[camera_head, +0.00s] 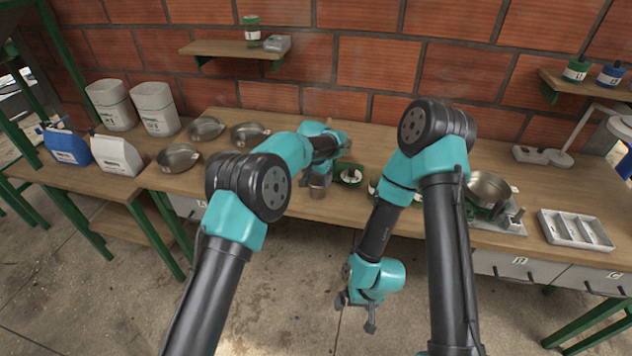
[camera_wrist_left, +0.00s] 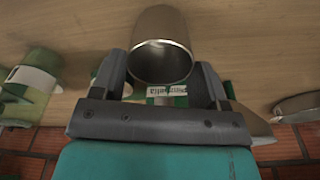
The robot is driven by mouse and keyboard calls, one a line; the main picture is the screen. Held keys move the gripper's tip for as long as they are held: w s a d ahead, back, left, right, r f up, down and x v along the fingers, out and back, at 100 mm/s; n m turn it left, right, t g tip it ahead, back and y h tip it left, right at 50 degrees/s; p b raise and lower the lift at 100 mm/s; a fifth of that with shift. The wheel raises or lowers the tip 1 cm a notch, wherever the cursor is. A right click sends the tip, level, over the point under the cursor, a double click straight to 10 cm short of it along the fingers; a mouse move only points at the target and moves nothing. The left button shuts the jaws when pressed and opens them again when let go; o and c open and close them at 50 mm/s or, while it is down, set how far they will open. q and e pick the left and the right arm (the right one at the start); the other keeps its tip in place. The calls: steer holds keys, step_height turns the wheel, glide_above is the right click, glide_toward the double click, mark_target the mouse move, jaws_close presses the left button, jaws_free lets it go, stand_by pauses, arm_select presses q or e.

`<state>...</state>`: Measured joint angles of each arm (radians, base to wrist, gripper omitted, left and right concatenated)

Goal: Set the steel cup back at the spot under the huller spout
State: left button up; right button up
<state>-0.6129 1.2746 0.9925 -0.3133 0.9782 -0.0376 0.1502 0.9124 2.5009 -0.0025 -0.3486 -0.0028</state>
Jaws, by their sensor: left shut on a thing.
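The steel cup (camera_head: 319,188) is at the front edge area of the bench, partly covered by my left arm. In the left wrist view the cup (camera_wrist_left: 161,22) is between the two fingers, its open rim facing the camera. My left gripper (camera_head: 322,173) is shut on it; the fingers also show in the left wrist view (camera_wrist_left: 160,82). I cannot tell whether the cup touches the bench. My right gripper (camera_head: 356,312) hangs in front of the bench, its fingers apart and empty. The huller spout and the spot under it are not clearly identifiable; my arms hide part of the bench.
A green round item (camera_head: 350,174) is just right of the cup. Several metal pans (camera_head: 178,158) lie to the left, near white bins (camera_head: 154,108). A steel bowl (camera_head: 490,188) and a grey divided tray (camera_head: 575,230) stand to the right. Brick wall closes the back.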

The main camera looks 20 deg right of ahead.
arm_select(q)
steer(key=shift+w+d, duration=0.35)
steer(key=shift+w, duration=0.35)
steer(key=shift+w+d, duration=0.35)
steer(key=shift+w, duration=0.3)
steer(key=o, duration=1.3)
steer(key=shift+c, duration=0.2)
steer(key=shift+r, duration=0.1)
step_height(320, 180, up, 17)
steer(key=s+a, duration=0.1)
steer(key=shift+s+a, duration=0.25)
steer(key=shift+a, duration=0.05)
